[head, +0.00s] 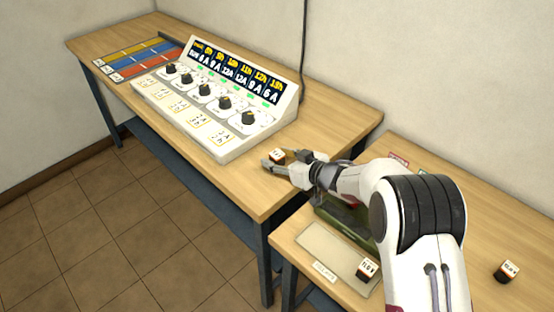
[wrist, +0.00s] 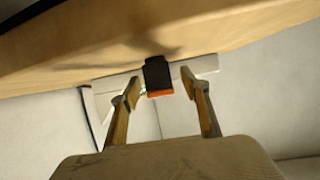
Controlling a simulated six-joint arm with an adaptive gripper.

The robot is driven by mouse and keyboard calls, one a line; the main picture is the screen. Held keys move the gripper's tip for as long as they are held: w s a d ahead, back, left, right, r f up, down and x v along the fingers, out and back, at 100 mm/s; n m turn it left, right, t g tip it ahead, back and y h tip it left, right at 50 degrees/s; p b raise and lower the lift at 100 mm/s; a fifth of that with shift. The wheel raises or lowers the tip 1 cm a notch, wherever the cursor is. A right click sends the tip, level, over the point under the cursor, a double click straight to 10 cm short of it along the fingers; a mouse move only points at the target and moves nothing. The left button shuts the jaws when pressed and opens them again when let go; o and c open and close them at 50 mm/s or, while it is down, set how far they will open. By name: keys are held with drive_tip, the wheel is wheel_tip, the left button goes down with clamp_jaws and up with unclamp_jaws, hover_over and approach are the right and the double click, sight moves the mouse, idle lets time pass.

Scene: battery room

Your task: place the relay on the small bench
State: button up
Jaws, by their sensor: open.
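A small relay (head: 277,155), dark with a white labelled top, sits at my gripper on the near right part of the long bench (head: 310,127), right of the console. My gripper (head: 284,162) is low over this bench with its fingers around the relay. In the wrist view the relay (wrist: 158,75) is black with an orange band and stands between the open fingertips (wrist: 160,88), with a gap on each side. A smaller wooden bench (head: 455,255) stands at the front right. Two similar relays stand there, one on a pale mat (head: 366,268) and one farther right (head: 507,271).
A white sloped console (head: 225,105) with several knobs and a lit display stands close left of my gripper. Coloured strips (head: 145,58) lie at the far left. A green tray (head: 345,215), partly hidden by my arm, is on the front bench. Bare wood shows around the right relay.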

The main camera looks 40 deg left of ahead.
sight(278, 155)
clamp_jaws()
drive_tip(key=shift+r, duration=0.1)
drive_tip(key=shift+r, duration=4.95)
